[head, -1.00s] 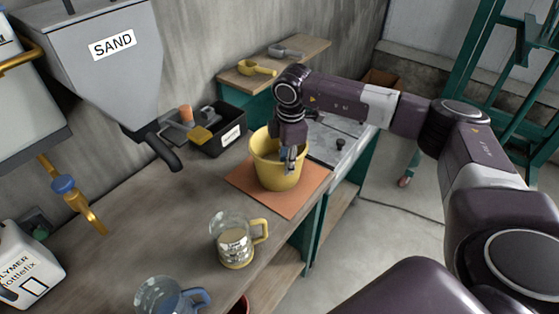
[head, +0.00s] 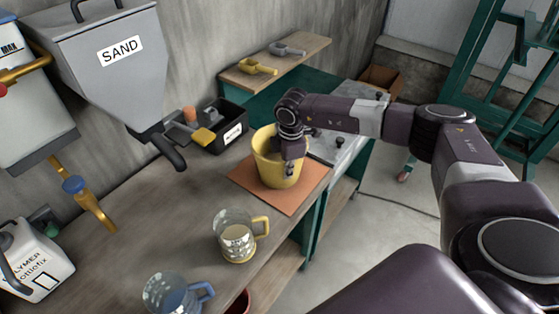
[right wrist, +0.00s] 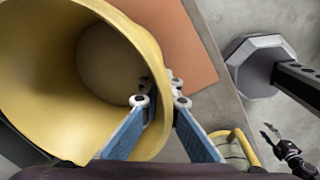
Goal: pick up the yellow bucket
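The yellow bucket (head: 268,165) stands upright on an orange-brown square mat (head: 245,178) on the workbench. My right gripper (head: 291,168) points down at the bucket's right rim. In the right wrist view, the bucket (right wrist: 45,75) fills the left side, with its inside empty as far as I see. There my right gripper (right wrist: 162,102) has one blue finger inside the bucket and one outside, with the wall between them. The fingers stand apart and do not look clamped. My left gripper (right wrist: 270,132) shows small at the far right, its fingers spread and empty; the head view does not show it.
A glass jug with a yellow handle (head: 238,240) and one with a blue handle (head: 172,295) stand on the bench nearby. A black bin (head: 222,130) sits behind the bucket. The grey SAND hopper (head: 100,75) overhangs the left. Scoops (head: 258,66) lie on a back shelf.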

